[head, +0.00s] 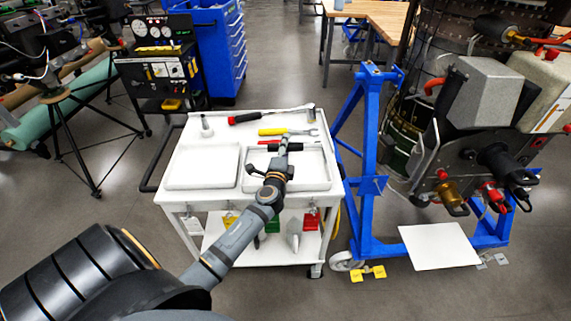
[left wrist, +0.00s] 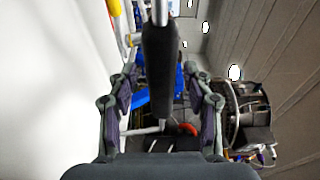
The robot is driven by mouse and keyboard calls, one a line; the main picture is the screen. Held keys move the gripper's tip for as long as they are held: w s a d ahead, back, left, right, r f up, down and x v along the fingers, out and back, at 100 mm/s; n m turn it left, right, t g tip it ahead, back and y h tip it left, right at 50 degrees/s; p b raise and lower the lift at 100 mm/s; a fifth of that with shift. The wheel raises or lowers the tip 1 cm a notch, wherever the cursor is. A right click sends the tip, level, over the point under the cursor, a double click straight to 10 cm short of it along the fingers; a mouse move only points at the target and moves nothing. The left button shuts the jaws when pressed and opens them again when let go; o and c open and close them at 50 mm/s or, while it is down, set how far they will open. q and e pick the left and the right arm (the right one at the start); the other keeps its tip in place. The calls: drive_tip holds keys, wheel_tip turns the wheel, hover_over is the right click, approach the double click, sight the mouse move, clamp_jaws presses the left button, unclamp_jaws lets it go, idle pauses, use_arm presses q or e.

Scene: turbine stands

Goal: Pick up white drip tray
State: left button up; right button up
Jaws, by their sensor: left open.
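A flat white sheet-like tray (head: 438,246), which looks like the drip tray, lies on the floor under the turbine's fittings, right of the cart. My left gripper (head: 283,146) is over the right half of the white cart top, well to the left of that tray. In the left wrist view its two fingers (left wrist: 161,108) are spread apart. A dark cylindrical handle with a metal rod (left wrist: 159,70) shows between them in the picture; I cannot tell whether it touches them. The floor tray cannot be made out in the left wrist view. My right gripper is not in view.
The white cart (head: 185,196) has two shallow recesses, a red-handled tool (head: 245,118) and a yellow-handled tool (head: 272,131). A blue turbine stand (head: 358,190) rises between cart and tray. Yellow chocks (head: 368,273) lie in front. Floor in front of the tray is clear.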

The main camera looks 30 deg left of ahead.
use_arm(q)
drive_tip(key=shift+w, duration=0.15)
drive_tip(key=shift+c, duration=0.3)
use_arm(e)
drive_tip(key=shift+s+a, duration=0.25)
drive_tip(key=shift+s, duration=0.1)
use_arm(q)
clamp_jaws()
drive_tip(key=shift+r, duration=0.1)
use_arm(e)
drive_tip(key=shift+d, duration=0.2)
use_arm(q)
drive_tip(key=shift+r, duration=0.15)
wheel_tip(320, 180, up, 10)
drive_tip(key=p, duration=0.3)
drive_tip(key=shift+p, duration=0.3)
wheel_tip(320, 180, up, 18)
drive_tip(key=shift+p, duration=0.4)
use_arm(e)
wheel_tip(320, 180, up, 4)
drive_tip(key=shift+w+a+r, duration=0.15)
